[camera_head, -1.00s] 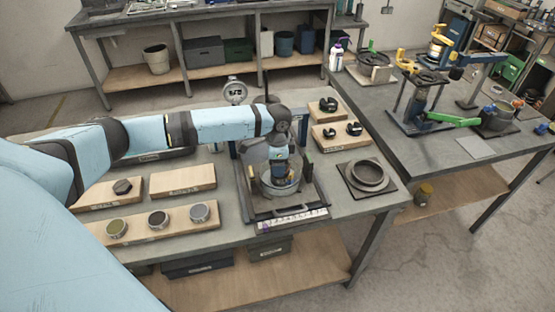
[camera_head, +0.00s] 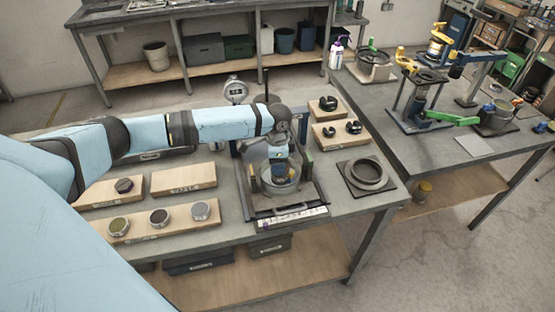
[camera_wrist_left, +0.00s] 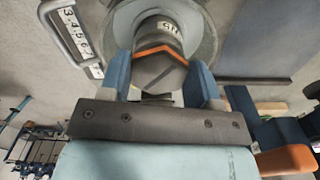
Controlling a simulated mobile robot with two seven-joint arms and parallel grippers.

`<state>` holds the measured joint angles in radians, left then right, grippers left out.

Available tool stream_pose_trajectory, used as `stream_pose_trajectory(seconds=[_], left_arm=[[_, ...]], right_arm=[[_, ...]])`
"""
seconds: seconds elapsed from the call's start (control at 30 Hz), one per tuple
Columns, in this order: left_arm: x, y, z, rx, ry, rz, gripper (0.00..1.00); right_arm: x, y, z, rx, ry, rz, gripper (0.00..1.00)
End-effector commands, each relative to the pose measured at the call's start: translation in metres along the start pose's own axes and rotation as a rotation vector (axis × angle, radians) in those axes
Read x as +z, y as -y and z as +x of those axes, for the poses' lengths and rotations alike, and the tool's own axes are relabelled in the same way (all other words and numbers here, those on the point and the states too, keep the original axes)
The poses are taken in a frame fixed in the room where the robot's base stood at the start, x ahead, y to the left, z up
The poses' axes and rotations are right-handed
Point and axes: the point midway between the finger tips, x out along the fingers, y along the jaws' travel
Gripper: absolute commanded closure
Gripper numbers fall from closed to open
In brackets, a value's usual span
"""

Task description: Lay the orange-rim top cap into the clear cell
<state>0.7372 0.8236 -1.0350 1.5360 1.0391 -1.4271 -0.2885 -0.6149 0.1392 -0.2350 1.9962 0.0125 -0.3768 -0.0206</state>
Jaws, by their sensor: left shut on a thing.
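My left gripper (camera_head: 280,175) points down over the clear cell (camera_head: 283,189), a round see-through vessel in the dark-framed fixture on the bench. In the left wrist view, the blue fingers of the left gripper (camera_wrist_left: 161,76) are shut on the orange-rim top cap (camera_wrist_left: 165,74), a dark grey piece with an orange edge band. The round wall of the clear cell (camera_wrist_left: 203,28) shows around and beyond the cap. The gripper hides the cap in the head view. I cannot tell whether the cap touches the cell. My right gripper is not in view.
A numbered scale strip (camera_head: 291,218) lies along the fixture's front. A dark ring on a square plate (camera_head: 367,174) is to its right. A wooden board with several round pucks (camera_head: 159,218) is to the left. Two boards with black parts (camera_head: 338,135) stand behind right.

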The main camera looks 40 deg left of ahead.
Motion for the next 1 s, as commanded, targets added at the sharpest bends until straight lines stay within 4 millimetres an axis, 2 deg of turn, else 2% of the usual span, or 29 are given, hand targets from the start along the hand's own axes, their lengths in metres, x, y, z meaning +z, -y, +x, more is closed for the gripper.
stream_pose_trajectory(seconds=[0.37,0.93,0.97,1.0], left_arm=[[-0.0003,0.0001,-0.0002,0.000,-0.001,0.000,0.76],[-0.0003,0.0001,0.0028,0.000,-0.001,-0.001,0.76],[-0.0003,0.0001,0.0028,0.000,-0.001,-0.001,0.39],[-0.0002,0.0001,0.0028,0.000,-0.001,-0.001,0.29]], right_arm=[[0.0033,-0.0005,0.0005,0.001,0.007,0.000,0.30],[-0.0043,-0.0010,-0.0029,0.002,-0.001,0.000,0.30],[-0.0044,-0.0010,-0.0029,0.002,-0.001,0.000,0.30],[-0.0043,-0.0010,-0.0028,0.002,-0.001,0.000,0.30]])
